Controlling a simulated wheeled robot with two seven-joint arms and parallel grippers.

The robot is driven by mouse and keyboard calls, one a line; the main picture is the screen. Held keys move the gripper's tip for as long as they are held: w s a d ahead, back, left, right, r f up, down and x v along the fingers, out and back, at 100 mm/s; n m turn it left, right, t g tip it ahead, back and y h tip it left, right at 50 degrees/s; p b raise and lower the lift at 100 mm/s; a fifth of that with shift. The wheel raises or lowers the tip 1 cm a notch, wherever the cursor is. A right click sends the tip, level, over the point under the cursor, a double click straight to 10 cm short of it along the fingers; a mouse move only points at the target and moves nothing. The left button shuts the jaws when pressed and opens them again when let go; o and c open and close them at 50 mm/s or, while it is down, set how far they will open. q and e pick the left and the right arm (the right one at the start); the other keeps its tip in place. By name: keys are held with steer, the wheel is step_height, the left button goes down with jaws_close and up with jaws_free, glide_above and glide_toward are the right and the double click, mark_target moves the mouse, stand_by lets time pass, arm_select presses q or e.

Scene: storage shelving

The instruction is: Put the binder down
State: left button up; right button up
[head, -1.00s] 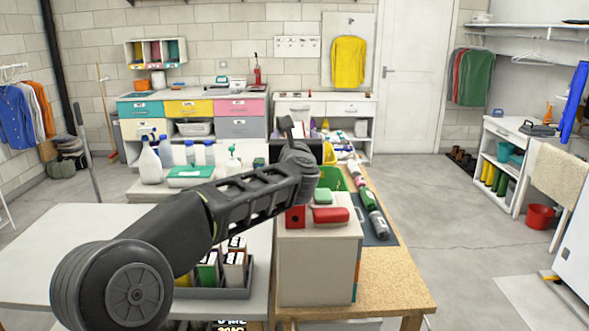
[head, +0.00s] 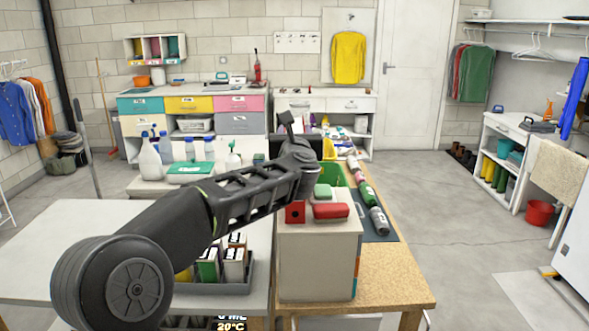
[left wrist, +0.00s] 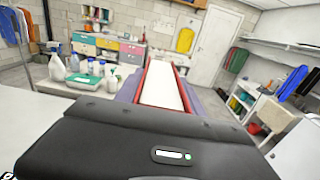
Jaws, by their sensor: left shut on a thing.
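The binder (left wrist: 162,86) shows in the left wrist view as a white block of pages between red covers. It stretches away from the dark gripper body. My left gripper (left wrist: 167,97) is shut on it, with a greyish finger on each side. In the head view my left arm reaches in from the left, and my left gripper (head: 290,148) is mostly hidden behind its own wrist. I cannot make out the binder in the head view, nor whether it touches anything below. My right gripper is not in view.
Bottles lie along the right side. A grey tray (head: 215,292) holds upright cartons.

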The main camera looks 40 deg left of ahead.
arm_select(q)
jaws_close()
stand_by(0.3)
steer(key=shift+r, duration=0.1)
step_height(320, 180, up, 10)
steer(key=shift+f+p, duration=0.1)
steer(key=shift+p, duration=1.05)
